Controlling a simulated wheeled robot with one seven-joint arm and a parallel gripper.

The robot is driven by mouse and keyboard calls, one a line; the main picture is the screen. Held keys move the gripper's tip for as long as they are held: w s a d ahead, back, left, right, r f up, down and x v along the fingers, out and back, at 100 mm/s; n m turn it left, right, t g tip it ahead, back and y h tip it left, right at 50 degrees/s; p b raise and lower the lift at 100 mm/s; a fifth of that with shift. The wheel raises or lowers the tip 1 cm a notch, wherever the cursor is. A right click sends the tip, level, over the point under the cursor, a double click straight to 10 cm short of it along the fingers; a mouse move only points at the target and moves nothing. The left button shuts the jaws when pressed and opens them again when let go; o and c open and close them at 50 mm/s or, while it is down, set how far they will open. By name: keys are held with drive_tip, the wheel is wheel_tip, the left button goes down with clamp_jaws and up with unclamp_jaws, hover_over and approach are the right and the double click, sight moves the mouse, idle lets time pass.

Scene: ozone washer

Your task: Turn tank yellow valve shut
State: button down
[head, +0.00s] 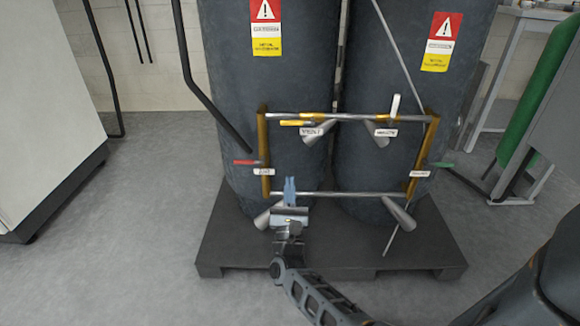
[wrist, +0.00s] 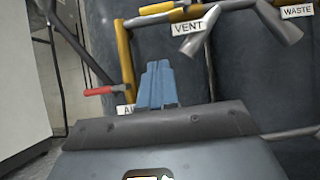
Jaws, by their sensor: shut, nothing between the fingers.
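The yellow valve handle (head: 291,123) lies level on the upper pipe, at the top left of the pipe frame, above the VENT label (head: 312,131). In the wrist view the yellow handle (wrist: 157,8) is at the top edge, left of the VENT label (wrist: 187,28). My gripper (head: 290,182) has blue fingers, shut and empty. It is in front of the left tank, below the yellow handle and near the lower pipe, apart from the handle. The blue fingers (wrist: 158,68) point up toward the handle in the wrist view.
A red handle (head: 247,162) is on the left upright and a green handle (head: 443,165) on the right one. A white handle (head: 395,105) stands upright near the WASTE label (wrist: 297,11). Two dark tanks (head: 268,80) stand on a black pallet (head: 330,258). Floor at left is clear.

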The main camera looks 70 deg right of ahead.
approach(298, 121)
drive_tip(key=w+d+f, duration=0.3)
drive_tip(key=w+d, duration=0.1)
drive_tip(key=r, duration=0.2)
drive_tip(key=d+r, duration=0.1)
drive_tip(key=r, duration=0.1)
drive_tip(key=shift+r, duration=0.15)
